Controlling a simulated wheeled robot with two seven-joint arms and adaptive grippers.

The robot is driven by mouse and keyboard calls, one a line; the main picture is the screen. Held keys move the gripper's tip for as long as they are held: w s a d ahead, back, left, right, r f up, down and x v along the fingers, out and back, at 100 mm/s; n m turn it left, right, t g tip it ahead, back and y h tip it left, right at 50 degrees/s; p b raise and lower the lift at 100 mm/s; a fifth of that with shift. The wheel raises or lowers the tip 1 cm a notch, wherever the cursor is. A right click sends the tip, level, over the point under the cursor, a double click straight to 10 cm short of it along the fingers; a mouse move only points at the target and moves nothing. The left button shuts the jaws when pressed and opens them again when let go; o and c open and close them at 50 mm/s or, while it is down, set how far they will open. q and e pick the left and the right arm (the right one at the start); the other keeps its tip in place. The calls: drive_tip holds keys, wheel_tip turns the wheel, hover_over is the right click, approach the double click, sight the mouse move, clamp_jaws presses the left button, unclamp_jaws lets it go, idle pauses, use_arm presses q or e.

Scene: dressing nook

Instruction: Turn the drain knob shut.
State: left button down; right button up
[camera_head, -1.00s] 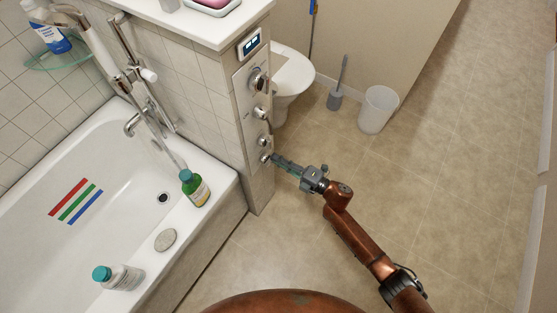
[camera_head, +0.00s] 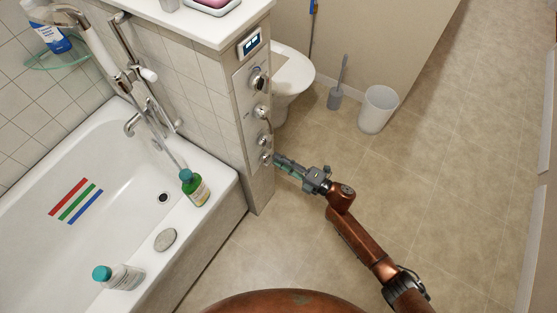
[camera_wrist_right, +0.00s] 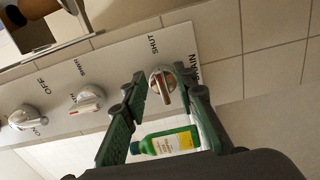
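The drain knob (camera_wrist_right: 162,85) is a chrome knob with a raised bar, at the end of a pale panel (camera_wrist_right: 115,65) in the right wrist view. The word SHUT is printed above it, and other lettering, partly hidden, is beside it. The bar lies roughly in line with SHUT; its exact setting is hard to tell. In the head view it is the lowest knob (camera_head: 266,158) on the pillar. My right gripper (camera_wrist_right: 163,88) is open, with one green finger on each side of the knob and gaps showing. It also shows in the head view (camera_head: 277,160). My left gripper is out of view.
Other controls (camera_wrist_right: 88,99) line the same panel, including an ON/OFF knob (camera_wrist_right: 25,118). A green bottle (camera_head: 194,188), a soap bar (camera_head: 165,240) and a white bottle (camera_head: 120,276) stand or lie on the bathtub rim (camera_head: 215,205).

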drive_tip(key=v, duration=1.1)
drive_tip(key=shift+f, duration=0.1)
